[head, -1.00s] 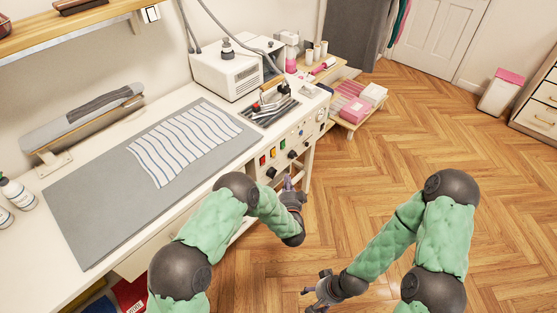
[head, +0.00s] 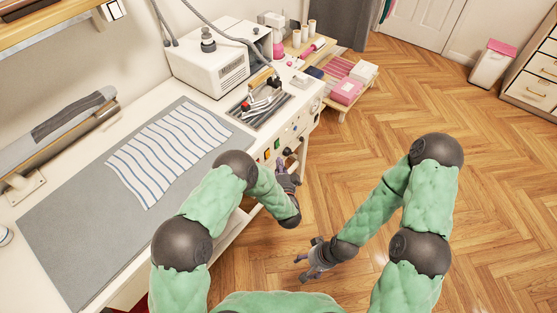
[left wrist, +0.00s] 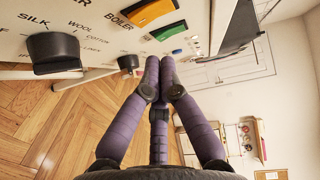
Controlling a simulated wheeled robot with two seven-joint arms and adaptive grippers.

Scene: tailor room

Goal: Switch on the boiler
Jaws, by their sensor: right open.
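The front panel of the workbench carries an orange switch (head: 267,154) and a green switch (head: 277,143). In the left wrist view, the orange switch (left wrist: 152,12) sits beside the word BOILER, with the green switch (left wrist: 168,31) below it. Whether the orange switch is on, I cannot tell. My left gripper (head: 287,177) is just in front of the panel. In the left wrist view, the purple fingers of my left gripper (left wrist: 160,64) meet at their tips, with nothing between them, apart from the switches. My right gripper (head: 308,262) is open and empty, low over the floor.
A black knob (left wrist: 52,50) marked with fabric names and a smaller knob (left wrist: 128,62) jut from the panel. A white box-shaped machine (head: 215,60) and an iron (head: 262,104) stand on the bench. Striped cloth (head: 168,150) lies on a grey mat.

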